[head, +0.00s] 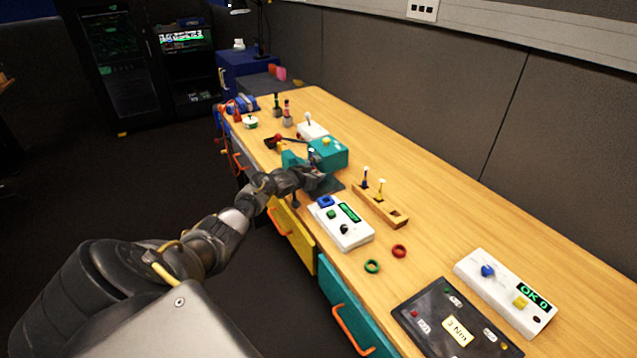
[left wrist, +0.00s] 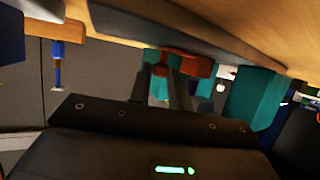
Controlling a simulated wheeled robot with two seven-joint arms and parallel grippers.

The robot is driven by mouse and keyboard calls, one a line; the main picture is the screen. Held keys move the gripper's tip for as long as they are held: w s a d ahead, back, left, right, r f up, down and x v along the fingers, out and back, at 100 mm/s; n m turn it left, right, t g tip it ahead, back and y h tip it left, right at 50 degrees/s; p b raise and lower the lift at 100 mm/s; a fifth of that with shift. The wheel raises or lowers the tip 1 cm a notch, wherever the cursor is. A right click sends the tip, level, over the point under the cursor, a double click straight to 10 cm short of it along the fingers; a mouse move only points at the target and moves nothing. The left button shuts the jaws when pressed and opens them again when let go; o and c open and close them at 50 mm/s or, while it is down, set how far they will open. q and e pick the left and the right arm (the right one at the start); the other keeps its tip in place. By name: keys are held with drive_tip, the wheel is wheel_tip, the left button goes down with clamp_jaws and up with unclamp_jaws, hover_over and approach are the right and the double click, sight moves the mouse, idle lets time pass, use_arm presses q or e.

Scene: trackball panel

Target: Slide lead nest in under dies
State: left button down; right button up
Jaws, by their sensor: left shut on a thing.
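My left gripper (head: 316,178) is low at the press's near side, above the base plate. In the left wrist view, the gripper (left wrist: 167,82) has its fingers close together. A red-brown piece (left wrist: 195,65) with teal beside it, apparently the lead nest, is at the fingertips. The fingers partly hide it. The teal press body (left wrist: 255,95) is to the right there. My right gripper is not in view.
A white box with a green display (head: 341,222) stands just nearer than the press. A wooden rack (head: 380,207) with small tools is to its right. Green (head: 372,266) and red (head: 399,251) rings lie nearer. The bench's back strip is clear.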

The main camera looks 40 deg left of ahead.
use_arm(q)
drive_tip(key=shift+a+r, duration=0.2)
drive_tip(key=shift+a, duration=0.05)
drive_tip(key=c, duration=1.6)
unclamp_jaws()
drive_tip(key=shift+o, duration=1.4)
drive_tip(key=shift+f, duration=0.15)
drive_tip(key=shift+s, duration=0.3)
drive_tip(key=p+v, duration=0.1)
drive_tip(key=v, duration=0.9)
drive_tip(key=shift+s+d, duration=0.1)
drive_tip(key=shift+d, duration=0.05)
